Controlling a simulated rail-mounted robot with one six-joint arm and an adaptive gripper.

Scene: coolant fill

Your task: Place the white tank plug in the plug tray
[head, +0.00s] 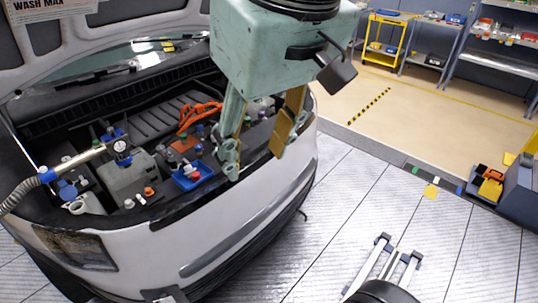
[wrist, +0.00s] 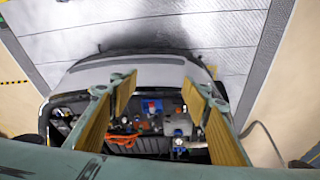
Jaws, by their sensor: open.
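A small blue tray (head: 181,186) sits at the front edge of the engine bay and also shows in the wrist view (wrist: 146,105). It holds small red and white pieces, too small to tell apart. A small white cap (head: 128,204) sits left of the tray, near an orange cap. I cannot tell whether this cap or a piece in the tray is the white tank plug. My gripper (head: 256,160) is open and empty, with its fingers pointing down. In the head view it hangs right of the tray, near the car's front edge. In the wrist view (wrist: 158,85) the bay shows between its fingers.
An orange cable (head: 200,113) lies in the bay behind the tray. A hose with a round gauge (head: 120,146) crosses the bay's left side. The raised hood (head: 95,45) stands behind. The floor right of the car is mostly clear, with a dark bin (head: 518,188) at far right.

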